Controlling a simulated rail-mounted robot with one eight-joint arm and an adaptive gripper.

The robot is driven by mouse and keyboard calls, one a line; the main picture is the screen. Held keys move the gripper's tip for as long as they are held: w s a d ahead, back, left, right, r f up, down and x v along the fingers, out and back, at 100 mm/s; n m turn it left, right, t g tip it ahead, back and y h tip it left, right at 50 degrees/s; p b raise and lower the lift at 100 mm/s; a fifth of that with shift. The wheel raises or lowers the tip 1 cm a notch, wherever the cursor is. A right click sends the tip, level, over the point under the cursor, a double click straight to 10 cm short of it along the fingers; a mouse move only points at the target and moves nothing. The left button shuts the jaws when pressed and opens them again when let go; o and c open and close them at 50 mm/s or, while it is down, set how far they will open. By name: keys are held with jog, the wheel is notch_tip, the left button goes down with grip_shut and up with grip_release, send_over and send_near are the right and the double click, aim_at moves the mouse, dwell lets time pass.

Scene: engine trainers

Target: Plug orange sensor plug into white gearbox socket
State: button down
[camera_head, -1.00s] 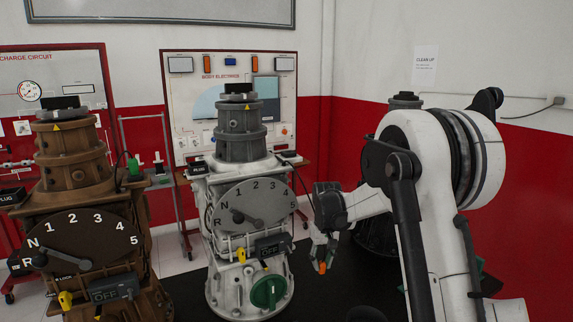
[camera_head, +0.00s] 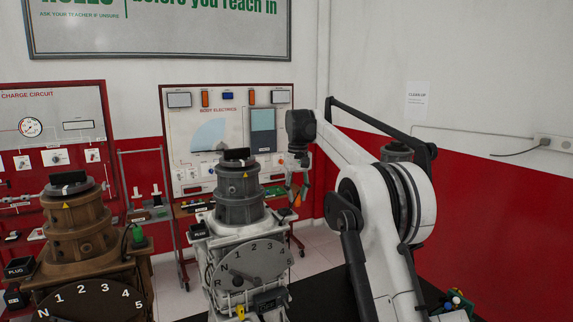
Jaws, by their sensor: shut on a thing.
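The white gearbox (camera_head: 222,262) stands at the lower middle, with a grey upper housing (camera_head: 240,202) and a numbered grey dial (camera_head: 252,262). My gripper (camera_head: 297,196) points down to the right of the grey housing, apart from it in the picture. It is shut on the orange sensor plug (camera_head: 297,201), of which only a small orange part shows. A small black box (camera_head: 198,230) sits on the left shoulder of the white gearbox. I cannot make out the socket. The lower part of the white gearbox is out of the picture.
A brown gearbox (camera_head: 75,225) with a green-topped part (camera_head: 138,236) stands at left. Behind are a Body Electrics panel (camera_head: 228,120) and a charge circuit panel (camera_head: 55,130). Several coloured items (camera_head: 455,301) lie at lower right.

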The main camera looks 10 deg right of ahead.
jog(key=a+r+p, duration=0.2)
jog(key=a+r, duration=0.2)
jog(key=r, duration=0.2)
jog(key=shift+p, duration=0.3)
jog(key=shift+w+f, duration=0.1)
jog(key=shift+f, duration=0.15)
jog(key=shift+f+b, duration=2.4)
jog(key=shift+f, duration=0.35)
jog(key=shift+p, duration=0.4)
jog(key=shift+f+b, duration=0.35)
jog(key=shift+f, duration=0.2)
dwell(0.3)
jog(key=c, duration=1.5)
grip_release()
jog(key=shift+r, duration=0.15)
